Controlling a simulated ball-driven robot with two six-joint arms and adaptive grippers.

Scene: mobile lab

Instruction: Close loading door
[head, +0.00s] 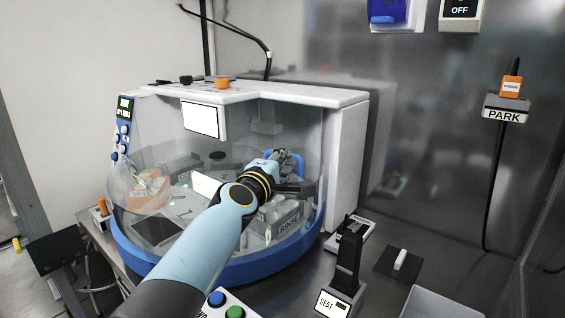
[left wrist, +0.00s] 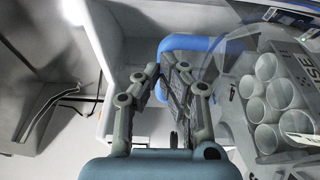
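The loading machine (head: 352,150) has a white housing, a clear curved front (head: 165,150) and a blue base rim (head: 150,262). A blue frame or handle (head: 285,158) shows at its right side; it also shows in the left wrist view (left wrist: 195,43). I cannot tell which part is the loading door or how far it stands open. My left gripper (head: 290,187) reaches to the blue part. In the left wrist view its fingers (left wrist: 161,66) are apart with a narrow gap, in front of the blue part. Contact is unclear. My right gripper is not in view.
A rack with round wells (left wrist: 270,95) lies beside my fingers, behind clear plastic. A dark upright holder marked SEAT (head: 345,270) stands front right of the machine. A button box (head: 228,306) is in front. A grey tray (head: 440,303) lies at lower right.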

